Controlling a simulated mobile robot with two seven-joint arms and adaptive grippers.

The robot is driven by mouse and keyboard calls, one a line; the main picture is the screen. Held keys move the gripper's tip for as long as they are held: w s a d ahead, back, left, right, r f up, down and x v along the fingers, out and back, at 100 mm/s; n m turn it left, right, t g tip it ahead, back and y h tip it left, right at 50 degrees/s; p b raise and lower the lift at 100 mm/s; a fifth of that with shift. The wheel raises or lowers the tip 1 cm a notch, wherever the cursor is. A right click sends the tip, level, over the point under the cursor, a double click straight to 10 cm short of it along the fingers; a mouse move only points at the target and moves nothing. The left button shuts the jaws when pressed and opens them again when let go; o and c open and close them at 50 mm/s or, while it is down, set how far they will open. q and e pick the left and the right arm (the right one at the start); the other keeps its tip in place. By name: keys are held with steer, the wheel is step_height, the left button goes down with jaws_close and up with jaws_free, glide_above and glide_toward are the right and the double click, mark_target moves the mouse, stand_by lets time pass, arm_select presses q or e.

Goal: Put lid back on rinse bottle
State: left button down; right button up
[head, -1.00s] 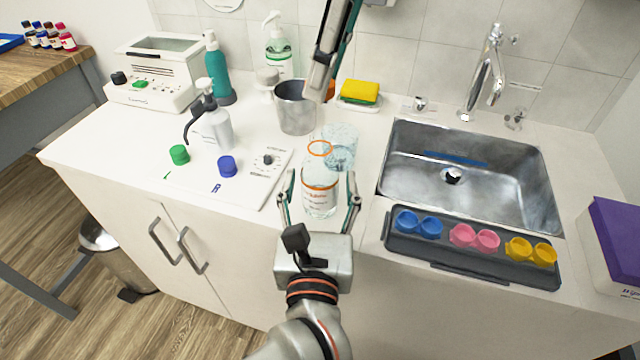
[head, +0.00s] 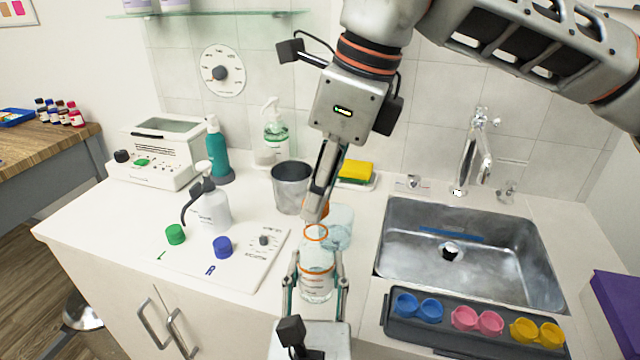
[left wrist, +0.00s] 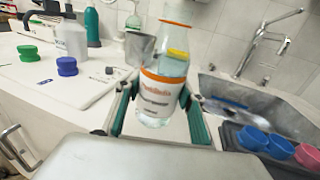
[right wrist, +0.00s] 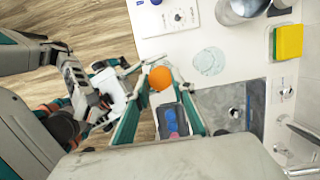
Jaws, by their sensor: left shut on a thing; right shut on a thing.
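The rinse bottle (head: 315,284), clear glass with an orange-edged label and an orange ring at its open mouth, stands roughly upright at the counter front. My left gripper (head: 314,264) is shut around its body; the left wrist view shows the bottle (left wrist: 158,100) between the fingers. My right gripper (head: 318,206) is shut on the orange lid (head: 325,210), just above and behind the bottle mouth in the head view. The right fingers partly hide the lid there. The right wrist view shows the lid (right wrist: 160,78) between the fingertips, apart from the bottle.
A metal beaker (head: 291,188) and a white pump bottle (head: 212,210) stand left. A sink (head: 385,258) lies right, with a dark tray (head: 450,335) of coloured cups in front. Yellow sponge (head: 355,171) is behind.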

mark_target(316, 260)
steer(key=shift+f, duration=0.15)
steer(key=shift+f, duration=0.75)
steer(key=shift+f, duration=0.6)
stand_by(0.4)
